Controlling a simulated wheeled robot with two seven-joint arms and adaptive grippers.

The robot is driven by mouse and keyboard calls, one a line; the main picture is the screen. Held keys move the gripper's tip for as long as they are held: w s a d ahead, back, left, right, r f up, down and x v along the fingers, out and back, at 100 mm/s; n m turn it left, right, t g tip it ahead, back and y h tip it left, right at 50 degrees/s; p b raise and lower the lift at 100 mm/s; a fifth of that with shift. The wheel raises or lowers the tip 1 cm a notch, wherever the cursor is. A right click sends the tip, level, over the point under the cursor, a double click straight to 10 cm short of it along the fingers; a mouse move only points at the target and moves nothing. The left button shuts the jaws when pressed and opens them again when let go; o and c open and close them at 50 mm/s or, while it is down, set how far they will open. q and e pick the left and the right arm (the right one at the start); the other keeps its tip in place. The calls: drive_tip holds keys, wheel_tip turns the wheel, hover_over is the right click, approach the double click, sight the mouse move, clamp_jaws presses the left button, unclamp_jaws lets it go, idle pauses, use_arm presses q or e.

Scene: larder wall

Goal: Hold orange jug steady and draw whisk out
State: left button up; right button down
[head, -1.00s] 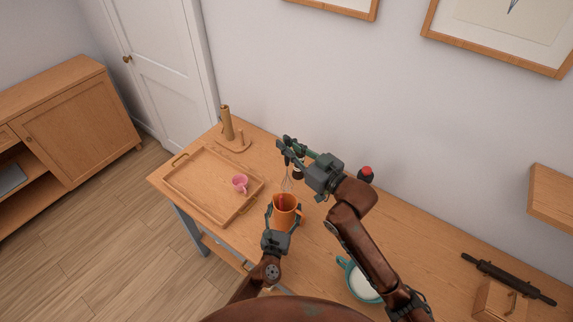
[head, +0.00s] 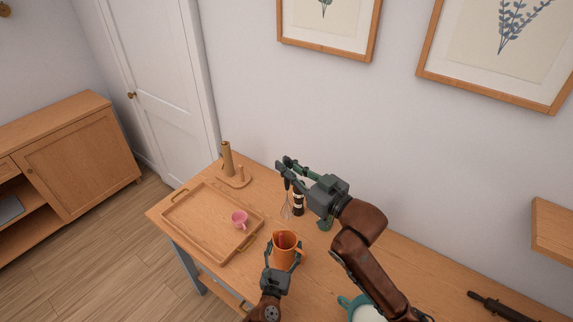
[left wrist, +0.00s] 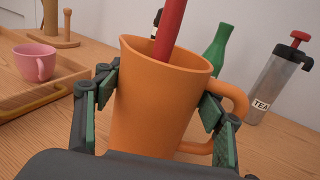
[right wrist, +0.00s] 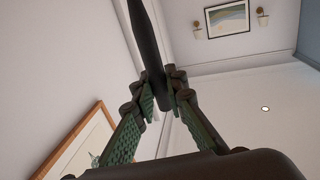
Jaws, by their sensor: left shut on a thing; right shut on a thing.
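The orange jug (head: 287,256) stands on the table, upright. My left gripper (head: 282,258) is shut around its body; in the left wrist view the pads press on both sides of the jug (left wrist: 155,105). A red stick-like thing (left wrist: 170,30) stands up out of the jug. My right gripper (head: 285,170) is shut on the whisk's dark handle (right wrist: 148,45). The whisk's wire head (head: 286,211) hangs down below this gripper and shows above the jug's rim, apparently clear of it. The inside of the jug is mostly hidden.
A wooden tray (head: 200,245) with a pink cup (head: 239,219) lies left of the jug. Behind are a wooden holder (head: 234,180), a dark bottle (head: 299,200) and a green bottle (left wrist: 217,48). A tea canister (left wrist: 275,85) stands to the right. A teal-rimmed pan (head: 358,308) is at front right.

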use_arm(q)
drive_tip(key=o, duration=1.4)
use_arm(e)
drive_tip(key=s, duration=0.9)
use_arm(q)
drive_tip(key=shift+o, duration=0.2)
drive_tip(key=v, duration=1.2)
